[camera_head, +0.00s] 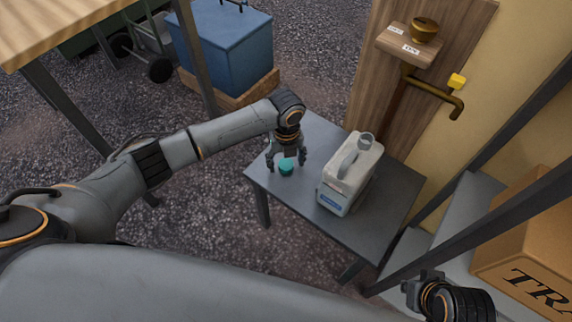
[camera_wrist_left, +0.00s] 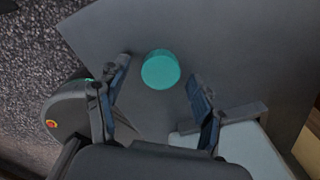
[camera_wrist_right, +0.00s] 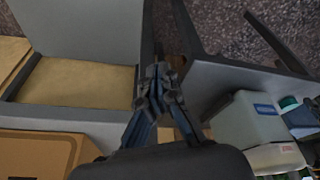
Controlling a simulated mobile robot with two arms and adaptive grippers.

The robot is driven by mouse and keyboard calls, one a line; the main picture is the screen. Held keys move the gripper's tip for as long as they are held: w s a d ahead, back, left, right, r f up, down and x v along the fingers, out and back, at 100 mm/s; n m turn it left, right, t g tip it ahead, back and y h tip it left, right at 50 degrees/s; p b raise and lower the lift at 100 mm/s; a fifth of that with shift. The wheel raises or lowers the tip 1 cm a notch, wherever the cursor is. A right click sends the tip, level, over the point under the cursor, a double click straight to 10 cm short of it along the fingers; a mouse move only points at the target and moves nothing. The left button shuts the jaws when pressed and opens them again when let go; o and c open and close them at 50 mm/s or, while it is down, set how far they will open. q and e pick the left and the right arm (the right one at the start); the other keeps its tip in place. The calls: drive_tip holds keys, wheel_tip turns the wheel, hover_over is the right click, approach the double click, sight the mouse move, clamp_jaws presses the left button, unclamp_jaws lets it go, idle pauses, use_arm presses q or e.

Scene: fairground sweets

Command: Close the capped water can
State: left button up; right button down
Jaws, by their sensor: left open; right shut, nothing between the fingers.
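The water can (camera_head: 349,177) is a pale, semi-clear jug with a handle and a blue label, upright on a small dark table (camera_head: 386,210). Its neck (camera_head: 366,141) at the top shows no teal cap on it. The teal cap (camera_head: 287,167) lies on the table to the left of the can. My left gripper (camera_head: 286,166) is above the cap, open and pointing down. In the left wrist view the cap (camera_wrist_left: 161,70) shows between and beyond the spread fingers, not held. My right gripper (camera_wrist_right: 159,88) is shut and empty, away from the can at the lower right.
A wooden door with a brass handle (camera_head: 440,98) stands behind the table. A grey shelf with a cardboard box (camera_head: 530,245) is at the right. A blue cooler (camera_head: 228,50) sits at the back left. The table's left part is clear around the cap.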

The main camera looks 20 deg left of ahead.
sight(286, 164)
use_arm(q)
drive_tip(key=c, duration=0.9)
drive_tip(key=shift+r, duration=0.2)
